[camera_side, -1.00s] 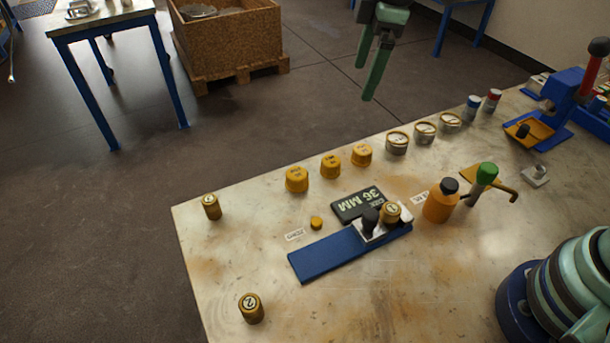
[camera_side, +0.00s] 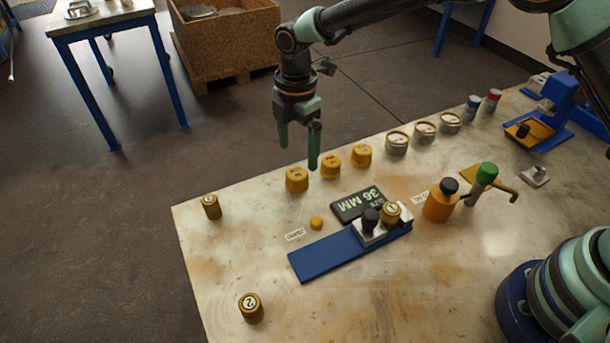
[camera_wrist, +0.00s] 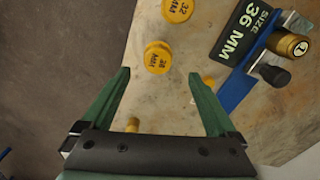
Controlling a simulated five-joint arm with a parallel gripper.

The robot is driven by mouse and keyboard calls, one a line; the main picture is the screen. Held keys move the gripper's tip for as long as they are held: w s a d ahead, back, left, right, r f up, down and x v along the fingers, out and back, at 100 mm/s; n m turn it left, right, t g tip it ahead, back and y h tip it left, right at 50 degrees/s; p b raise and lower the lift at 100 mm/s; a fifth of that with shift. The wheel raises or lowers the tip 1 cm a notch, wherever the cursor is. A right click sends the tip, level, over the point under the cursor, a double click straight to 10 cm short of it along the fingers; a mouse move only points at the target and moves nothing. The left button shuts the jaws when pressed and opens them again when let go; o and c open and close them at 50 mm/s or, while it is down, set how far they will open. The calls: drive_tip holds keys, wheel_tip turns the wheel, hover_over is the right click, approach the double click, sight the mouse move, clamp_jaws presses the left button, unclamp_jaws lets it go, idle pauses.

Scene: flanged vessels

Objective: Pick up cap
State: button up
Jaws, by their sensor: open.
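Three yellow caps stand in a row near the bench's far edge: the left cap (camera_side: 297,180), the middle cap (camera_side: 330,167) and the right cap (camera_side: 361,155). My gripper (camera_side: 298,157) is open and empty, pointing down, above and near the left cap in the side view. In the wrist view the fingers (camera_wrist: 158,76) are spread, and a yellow cap (camera_wrist: 158,57) lies just beyond the gap between their tips. Its size number is hard to read. Another cap (camera_wrist: 177,9), marked 32 MM, is cut off at the top edge.
A dark sign (camera_side: 357,204) reads 36 MM. A blue fixture (camera_side: 330,252) holds a brass vessel (camera_side: 391,212). A small orange piece (camera_side: 316,223) lies nearby. Brass vessels stand at left (camera_side: 211,207) and front (camera_side: 251,308). An orange bottle (camera_side: 440,204) is at right.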

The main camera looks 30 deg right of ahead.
sight(297, 173)
drive_tip(key=shift+w+f, duration=0.1)
drive_tip(key=shift+f, duration=3.05)
drive_tip(key=c, duration=1.4)
